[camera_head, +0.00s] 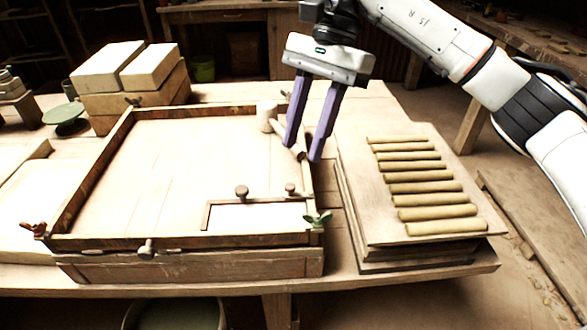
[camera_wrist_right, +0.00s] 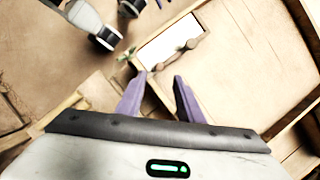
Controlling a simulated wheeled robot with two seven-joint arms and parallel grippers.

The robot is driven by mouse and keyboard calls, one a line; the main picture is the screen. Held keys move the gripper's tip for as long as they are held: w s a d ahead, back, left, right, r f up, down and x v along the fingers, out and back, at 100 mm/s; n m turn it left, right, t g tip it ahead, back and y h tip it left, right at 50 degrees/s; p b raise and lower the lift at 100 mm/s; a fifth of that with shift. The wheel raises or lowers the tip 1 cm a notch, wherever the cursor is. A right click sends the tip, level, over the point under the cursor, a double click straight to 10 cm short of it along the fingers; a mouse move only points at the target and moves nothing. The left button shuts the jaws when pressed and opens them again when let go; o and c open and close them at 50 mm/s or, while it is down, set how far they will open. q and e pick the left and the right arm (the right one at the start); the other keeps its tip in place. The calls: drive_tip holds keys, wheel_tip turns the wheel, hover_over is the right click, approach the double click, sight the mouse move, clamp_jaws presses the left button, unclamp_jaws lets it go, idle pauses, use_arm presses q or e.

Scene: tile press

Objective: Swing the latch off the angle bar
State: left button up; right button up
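A thin wooden angle bar (camera_head: 207,215) borders a pale rectangular panel (camera_head: 255,217) in the front right corner of the wooden press frame (camera_head: 92,172). Two dark knobs, one left (camera_head: 241,191) and one right (camera_head: 290,190), stand along its back edge; I cannot tell for sure which belongs to the latch. In the right wrist view a brown knobbed piece (camera_wrist_right: 190,45) lies along the panel's edge. My right gripper (camera_head: 303,153) is open, fingers pointing down, above the frame's right side, behind the panel. It looks empty and apart from the knobs. My left gripper is not clearly seen.
A pale cylinder (camera_head: 267,112) with a stick-like part stands at the frame's back right, near my fingers. A green wing nut (camera_head: 318,220) sits at the front right corner. A board with several clay rolls (camera_head: 422,187) lies right; stacked blocks (camera_head: 125,70) stand back left.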

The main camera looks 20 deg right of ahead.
sight(291, 185)
drive_tip(key=x, duration=0.6)
drive_tip(key=shift+a+f, duration=0.2)
drive_tip(key=shift+f, duration=0.15)
clamp_jaws()
